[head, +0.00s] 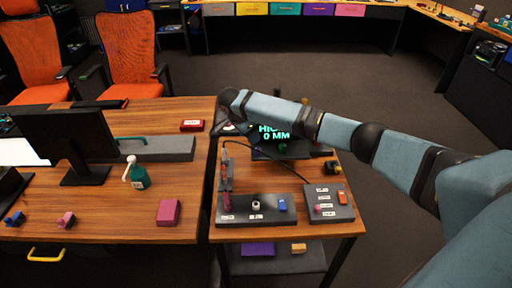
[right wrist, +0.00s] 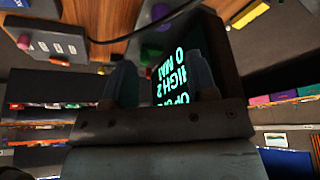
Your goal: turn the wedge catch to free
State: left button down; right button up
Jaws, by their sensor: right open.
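A dark panel block (head: 268,215) on the small wooden table carries a white knob (head: 256,205), a blue part (head: 282,206) and small labels. A second dark block (head: 330,215) to its right has several labels, an orange part (head: 342,198) and a pink part (head: 318,209). I cannot tell which part is the wedge catch. My right gripper (head: 230,128) is above the back left of this table, apart from both blocks. In the right wrist view its fingers (right wrist: 160,82) are open, with nothing held. My left gripper is not in view.
A dark screen (head: 284,152) with green text stands behind the blocks, partly behind my right arm. A black cable crosses the tabletop. A pinkish upright part (head: 226,175) stands at left. The desk at left holds a monitor (head: 75,140), a spray bottle (head: 136,173) and a pink box (head: 168,212).

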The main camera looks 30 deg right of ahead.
aim_at(257, 149)
jog(key=x, duration=0.9)
jog(key=shift+w+a+b, duration=0.1)
jog(key=shift+b, duration=0.2)
jog(key=c, duration=0.9)
